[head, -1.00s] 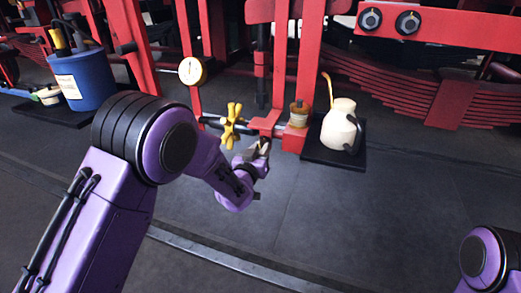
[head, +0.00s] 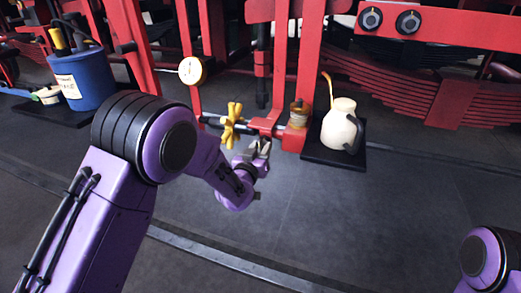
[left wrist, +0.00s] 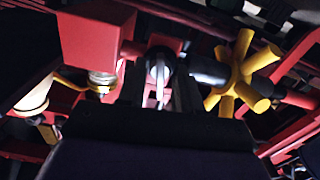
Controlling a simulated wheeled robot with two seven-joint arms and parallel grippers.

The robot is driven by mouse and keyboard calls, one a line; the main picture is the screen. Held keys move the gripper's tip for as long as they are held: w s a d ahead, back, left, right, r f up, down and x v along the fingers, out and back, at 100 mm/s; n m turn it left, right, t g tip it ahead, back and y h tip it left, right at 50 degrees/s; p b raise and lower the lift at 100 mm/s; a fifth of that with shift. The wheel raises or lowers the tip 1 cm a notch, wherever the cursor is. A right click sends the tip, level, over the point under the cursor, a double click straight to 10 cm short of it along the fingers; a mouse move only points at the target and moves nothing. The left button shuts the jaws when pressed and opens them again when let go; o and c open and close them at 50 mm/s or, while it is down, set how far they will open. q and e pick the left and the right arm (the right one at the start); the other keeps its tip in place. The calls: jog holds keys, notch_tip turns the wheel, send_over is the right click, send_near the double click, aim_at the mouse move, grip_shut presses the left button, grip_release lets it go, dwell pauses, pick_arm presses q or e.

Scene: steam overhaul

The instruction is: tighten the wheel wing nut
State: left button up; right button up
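The wheel wing nut is a yellow, several-armed knob (head: 231,125) on a dark horizontal shaft, left of a red bracket. It also shows in the left wrist view (left wrist: 243,72), right of the fingers. My left gripper (head: 262,147) is just below and to the right of the nut, apart from it. Its two dark fingers (left wrist: 160,95) are apart in the left wrist view, with a pale rod and a round dark ring visible in the gap. Nothing is clearly held. My right gripper is out of view; only part of my right arm shows at the lower right.
Red frame posts stand behind the nut, with a round gauge (head: 193,70) to its left. A cream oil can (head: 340,127) stands on a black mat (head: 325,156) to the right. A blue bucket (head: 82,80) is at far left. The floor in front is clear.

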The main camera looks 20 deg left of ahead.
pick_arm(q)
jog(key=s+b, duration=0.1)
jog(key=s, duration=0.9)
jog(key=shift+s+a, duration=0.2)
jog(key=shift+s, duration=0.1)
jog(key=shift+n, duration=0.9)
jog(key=w+b, duration=0.2)
jog(key=w, duration=0.2)
jog(key=w+b, duration=0.2)
jog(key=w, duration=0.3)
jog(key=shift+d+r, duration=0.1)
jog(key=shift+r, duration=0.1)
jog(key=shift+c, duration=0.3)
grip_shut()
